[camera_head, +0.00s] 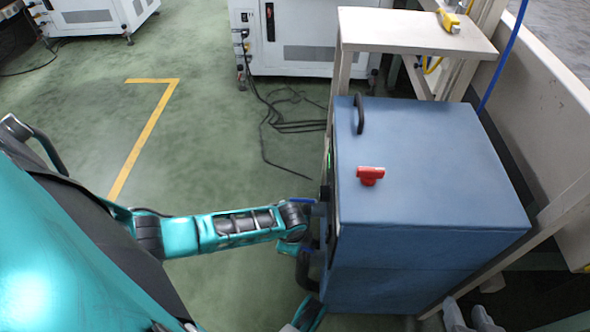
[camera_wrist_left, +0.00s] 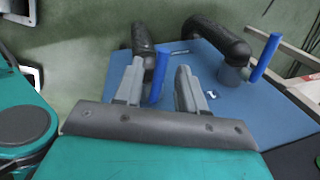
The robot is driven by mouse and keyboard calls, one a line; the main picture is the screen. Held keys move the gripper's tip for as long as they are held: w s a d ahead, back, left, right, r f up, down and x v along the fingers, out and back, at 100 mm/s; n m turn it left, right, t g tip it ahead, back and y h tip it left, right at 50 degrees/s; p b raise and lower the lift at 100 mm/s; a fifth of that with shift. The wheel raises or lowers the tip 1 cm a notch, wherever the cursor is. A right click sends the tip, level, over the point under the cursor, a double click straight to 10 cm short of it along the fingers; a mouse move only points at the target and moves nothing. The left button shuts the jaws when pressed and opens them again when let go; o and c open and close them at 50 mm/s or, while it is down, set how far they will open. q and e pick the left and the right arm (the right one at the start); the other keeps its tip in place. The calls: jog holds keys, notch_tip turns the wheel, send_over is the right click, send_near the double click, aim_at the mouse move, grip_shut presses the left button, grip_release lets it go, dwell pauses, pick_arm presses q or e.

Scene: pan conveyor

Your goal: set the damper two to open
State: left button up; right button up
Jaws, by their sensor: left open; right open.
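In the left wrist view, two dampers show as black elbow pipes on a blue panel, each with a blue lever. The nearer blue lever (camera_wrist_left: 159,76) stands between the fingers of my left gripper (camera_wrist_left: 160,68), closer to the left finger; I cannot tell if they touch. The other blue lever (camera_wrist_left: 265,57) is beside the grey collar of the right pipe (camera_wrist_left: 222,40), clear of the fingers. Which is damper two is not marked. My left gripper is open and unclear in the head view. My right gripper (camera_head: 470,314) is open and empty at the bottom.
The blue cabinet (camera_head: 425,165) carries a red knob (camera_head: 370,175) and a black handle (camera_head: 359,114) on top. A pale table (camera_head: 415,32) stands behind it. Black cables (camera_head: 268,120) lie on the green floor. Open floor lies left of the cabinet.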

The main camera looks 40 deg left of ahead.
pick_arm(q)
grip_shut()
dwell(0.6)
